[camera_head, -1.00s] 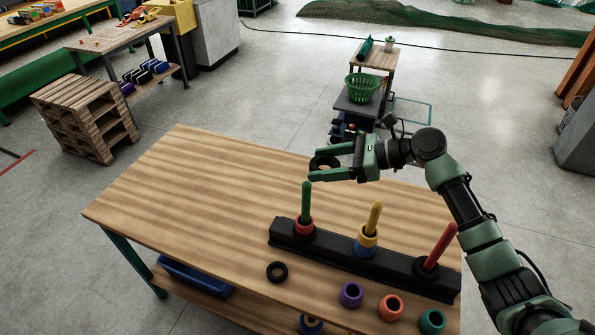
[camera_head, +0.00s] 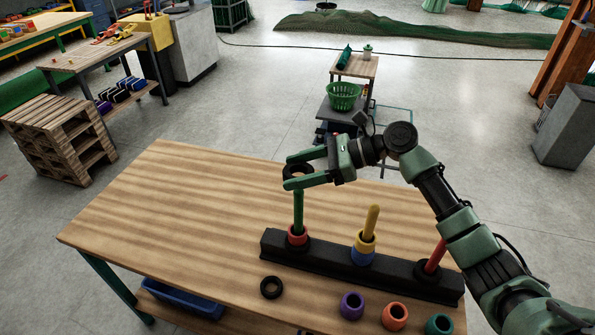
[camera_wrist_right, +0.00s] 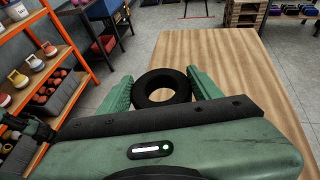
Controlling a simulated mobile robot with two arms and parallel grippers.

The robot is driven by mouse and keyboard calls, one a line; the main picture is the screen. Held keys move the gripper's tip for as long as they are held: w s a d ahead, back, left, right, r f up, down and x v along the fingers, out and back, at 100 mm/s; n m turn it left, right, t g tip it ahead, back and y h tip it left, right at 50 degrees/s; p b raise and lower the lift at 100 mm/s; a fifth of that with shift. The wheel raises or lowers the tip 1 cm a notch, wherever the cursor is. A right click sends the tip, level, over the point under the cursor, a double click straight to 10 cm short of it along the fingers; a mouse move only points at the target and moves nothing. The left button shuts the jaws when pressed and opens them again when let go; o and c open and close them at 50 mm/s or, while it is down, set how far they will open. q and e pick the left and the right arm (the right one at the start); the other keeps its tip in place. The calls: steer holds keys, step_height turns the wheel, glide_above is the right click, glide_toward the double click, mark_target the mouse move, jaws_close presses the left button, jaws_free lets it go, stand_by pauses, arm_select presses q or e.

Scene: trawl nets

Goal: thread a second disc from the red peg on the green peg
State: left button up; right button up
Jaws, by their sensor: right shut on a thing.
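My right gripper (camera_head: 291,171) is shut on a black disc (camera_head: 300,170), held over the top of the green peg (camera_head: 299,212). In the right wrist view the black disc (camera_wrist_right: 162,88) sits between the two green fingers, its hole open to view. The lower finger hides the peg's tip, so I cannot tell whether the disc is around it. A red disc (camera_head: 297,237) is around the green peg low down. The red peg (camera_head: 437,256) stands tilted at the right end of the black base (camera_head: 325,264), partly behind my right arm. My left gripper is out of view.
The yellow peg (camera_head: 371,222) between them carries yellow and blue discs (camera_head: 362,256). In front of the base lie a black disc (camera_head: 271,287), a purple one (camera_head: 351,306), an orange one (camera_head: 395,317) and a teal one (camera_head: 438,325). The table's left part (camera_head: 170,215) is clear.

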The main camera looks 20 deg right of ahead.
steer(key=shift+f+b, duration=1.2)
steer(key=shift+b, duration=0.1)
steer(key=shift+f, duration=1.3)
steer(key=o, duration=1.6)
steer(key=shift+c, duration=0.2)
steer(key=b+v, duration=0.2)
steer(key=v, duration=0.5)
steer(key=shift+d, duration=0.35)
